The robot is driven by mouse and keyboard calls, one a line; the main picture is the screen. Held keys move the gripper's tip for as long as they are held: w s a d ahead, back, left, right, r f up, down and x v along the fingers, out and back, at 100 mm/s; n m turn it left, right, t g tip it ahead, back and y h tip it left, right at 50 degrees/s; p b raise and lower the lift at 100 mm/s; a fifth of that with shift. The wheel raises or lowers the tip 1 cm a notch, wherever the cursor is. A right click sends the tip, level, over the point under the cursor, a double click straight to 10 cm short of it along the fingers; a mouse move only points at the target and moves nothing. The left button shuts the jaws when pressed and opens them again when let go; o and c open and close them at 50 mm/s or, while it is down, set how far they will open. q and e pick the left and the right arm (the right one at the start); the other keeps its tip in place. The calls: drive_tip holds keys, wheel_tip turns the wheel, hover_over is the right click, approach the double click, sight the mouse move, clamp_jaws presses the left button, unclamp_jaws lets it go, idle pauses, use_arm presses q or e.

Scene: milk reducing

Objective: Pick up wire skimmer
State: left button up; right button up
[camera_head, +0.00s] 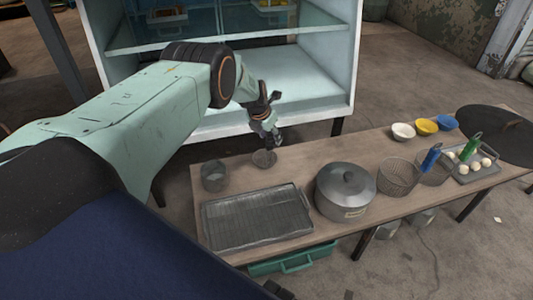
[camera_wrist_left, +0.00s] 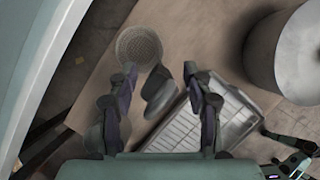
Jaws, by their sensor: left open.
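The wire skimmer shows as a round grey mesh (camera_head: 264,158) at the back edge of the wooden table. In the left wrist view its round mesh (camera_wrist_left: 139,46) is beyond the fingers, up and to the left. A dark grey piece (camera_wrist_left: 158,95) shows between the fingers; I cannot tell if it is the skimmer's handle. My left gripper (camera_head: 268,136) is above the skimmer, pointing down. In the wrist view its fingers (camera_wrist_left: 163,100) are spread apart, not closed on anything. Part of my right gripper (camera_wrist_left: 292,160) shows at the lower right; its jaw state is unclear.
A grey cup (camera_head: 214,175) stands left of the skimmer. A rack tray (camera_head: 255,219) lies in front, and a lidded pot (camera_head: 345,192) stands to the right. Wire baskets (camera_head: 397,177) stand further right. A white shelf cabinet (camera_head: 318,82) rises close behind the table.

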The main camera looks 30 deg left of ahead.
use_arm(q)
clamp_jaws()
idle(0.4)
drive_tip(key=shift+r, duration=0.1)
